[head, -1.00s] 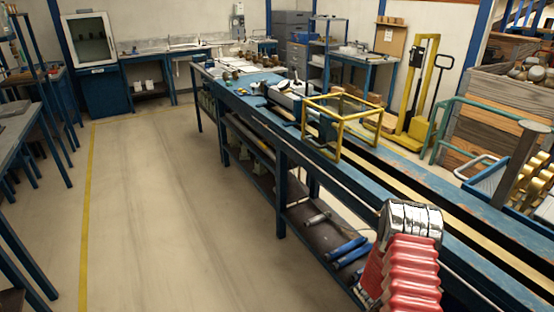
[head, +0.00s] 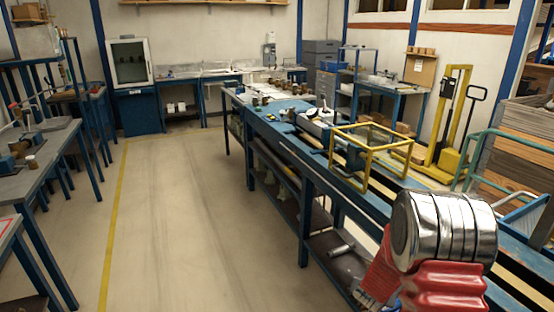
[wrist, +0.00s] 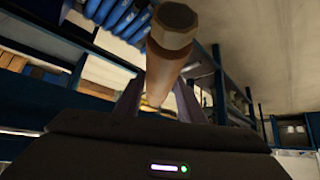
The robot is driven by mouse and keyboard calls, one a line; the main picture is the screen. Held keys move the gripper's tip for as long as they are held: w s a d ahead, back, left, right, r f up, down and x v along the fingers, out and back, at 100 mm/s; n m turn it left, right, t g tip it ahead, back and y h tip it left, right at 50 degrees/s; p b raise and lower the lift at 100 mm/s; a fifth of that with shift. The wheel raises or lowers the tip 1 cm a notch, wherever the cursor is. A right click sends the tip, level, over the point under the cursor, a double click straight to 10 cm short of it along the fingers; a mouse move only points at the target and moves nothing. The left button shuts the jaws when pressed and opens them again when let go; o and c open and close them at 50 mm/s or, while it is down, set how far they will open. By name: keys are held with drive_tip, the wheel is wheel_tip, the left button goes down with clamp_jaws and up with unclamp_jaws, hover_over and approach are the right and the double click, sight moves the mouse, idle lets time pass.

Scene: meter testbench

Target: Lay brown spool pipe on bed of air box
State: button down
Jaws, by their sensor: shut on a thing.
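In the wrist view, a brown pipe (wrist: 164,62) with a broad, faceted end stands between the two fingers of my gripper (wrist: 161,88). The fingers are shut on it, and its faceted end points to the top of the picture. The pipe's far part is hidden low between the fingers. In the head view neither pipe nor gripper shows; only my red and chrome arm is at the lower right. I cannot tell for sure which thing is the air box. A white-framed cabinet (head: 131,63) with a window stands at the back left.
A long blue bench (head: 262,118) runs from the back to the lower right, with a yellow open frame (head: 371,152) on it. A metal cylinder (head: 341,246) lies on its lower shelf. A yellow lift truck (head: 452,125) stands behind. The left aisle floor (head: 185,225) is clear.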

drive_tip(key=s+a+r+n+y, duration=0.2)
drive_tip(key=a+r+n, duration=0.1)
drive_tip(key=a+r, duration=0.4)
drive_tip(key=s+a+r+n+t+y, duration=0.1)
drive_tip(key=s+a+r+n+y, duration=0.1)
drive_tip(key=a+r, duration=0.6)
drive_tip(key=shift+s+a+r+n, duration=0.15)
drive_tip(key=shift+s+a+n, duration=0.35)
drive_tip(key=shift+s+a, duration=0.3)
drive_tip(key=shift+w, duration=0.1)
drive_tip(key=s+f, duration=0.3)
drive_tip(key=f, duration=0.8)
drive_tip(key=shift+f, duration=0.2)
